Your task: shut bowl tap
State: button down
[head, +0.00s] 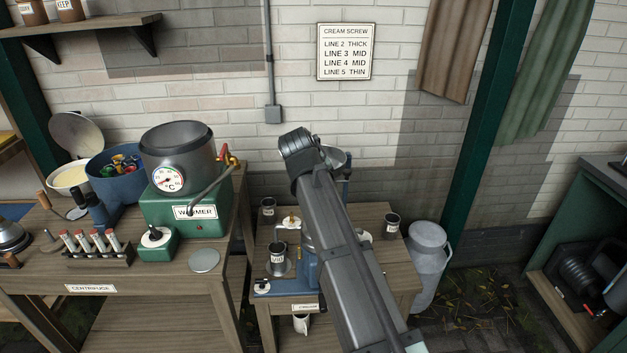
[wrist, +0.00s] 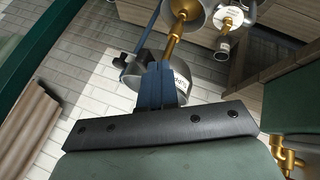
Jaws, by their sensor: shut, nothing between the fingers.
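A steel bowl (head: 340,157) shows partly behind my arm, above the blue machine (head: 305,270) on the small table. In the wrist view a steel bowl (wrist: 146,72) with a white label lies behind my fingers; the label is partly hidden. A brass stem (wrist: 173,42) runs from near the bowl to a round steel part (wrist: 186,14). A brass fitting (wrist: 230,18) is further right. I cannot tell which brass piece is the bowl's tap. My gripper (wrist: 162,68) is shut and empty, its fingertips overlapping the bowl in view; contact cannot be told. My arm hides the fingers in the head view.
The green warmer (head: 183,212) with its pot, red-handled tap (head: 228,158) and spout stands on the left bench. A cup (head: 278,258) and a dark jar (head: 392,225) stand on the small table. A milk can (head: 428,262) is on the floor at right.

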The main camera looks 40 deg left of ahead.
jog(key=shift+w+d+n+g+y, duration=0.4)
jog(key=shift+w+n+g+y, duration=0.45)
jog(key=shift+n, duration=0.85)
jog(key=shift+w+d+n+g+y, duration=0.35)
jog(key=shift+w+n+g+y, duration=0.45)
jog(key=shift+n, duration=0.9)
jog(key=shift+w+d+n+g+y, duration=0.5)
jog(key=shift+w+n, duration=0.55)
jog(key=shift+n, duration=0.65)
jog(key=shift+w+a, duration=0.1)
jog(key=shift+a, duration=0.2)
jog(key=s+d+f+v, duration=0.1)
jog(key=v, duration=1)
jog(key=shift+s+d, duration=0.3)
jog(key=shift+d, duration=0.1)
